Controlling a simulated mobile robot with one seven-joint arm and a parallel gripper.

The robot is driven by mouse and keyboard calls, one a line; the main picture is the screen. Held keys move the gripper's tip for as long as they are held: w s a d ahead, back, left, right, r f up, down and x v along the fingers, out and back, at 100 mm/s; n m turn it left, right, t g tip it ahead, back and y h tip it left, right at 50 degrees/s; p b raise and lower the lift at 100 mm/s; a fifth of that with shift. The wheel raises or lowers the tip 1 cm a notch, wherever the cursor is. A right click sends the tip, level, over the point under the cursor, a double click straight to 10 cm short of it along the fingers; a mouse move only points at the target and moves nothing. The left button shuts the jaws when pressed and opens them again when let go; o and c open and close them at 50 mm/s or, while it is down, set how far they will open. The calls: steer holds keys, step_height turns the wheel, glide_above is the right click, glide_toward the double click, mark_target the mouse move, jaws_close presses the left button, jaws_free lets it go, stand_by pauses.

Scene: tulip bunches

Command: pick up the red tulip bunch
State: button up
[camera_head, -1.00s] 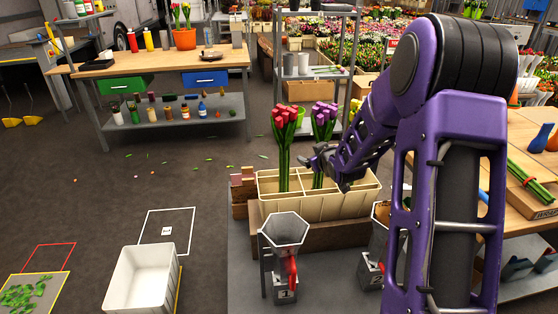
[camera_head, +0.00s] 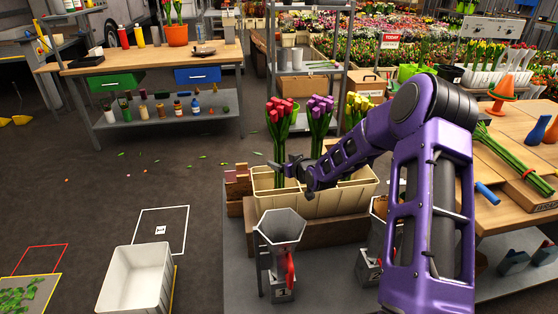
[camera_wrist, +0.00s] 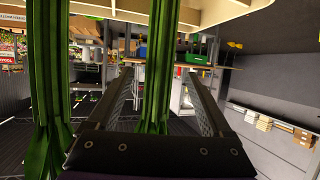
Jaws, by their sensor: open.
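The red tulip bunch (camera_head: 280,115) stands upright in the left part of the cream divided crate (camera_head: 335,203), its green stems partly behind my gripper. The purple tulip bunch (camera_head: 319,110) stands just right of it, its lower stems hidden by my arm. My gripper (camera_head: 283,170) reaches leftward above the crate, at the red bunch's stems. In the wrist view, my gripper (camera_wrist: 157,105) is open, with green stems (camera_wrist: 160,60) showing between its fingers and other stems (camera_wrist: 53,70) to the left. No flower heads show there, and contact cannot be told.
A grey funnel holder (camera_head: 281,232) stands in front of the crate, and another partly hidden holder (camera_head: 370,268) is to its right. A white bin (camera_head: 136,278) sits on the floor at left. A wooden table (camera_head: 510,150) is at right. Open floor lies left of the crate.

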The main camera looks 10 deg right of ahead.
mark_target(276, 159)
steer(key=shift+b+x, duration=0.4)
steer(key=shift+x, duration=2.9)
steer(key=shift+f, duration=0.15)
jaws_close()
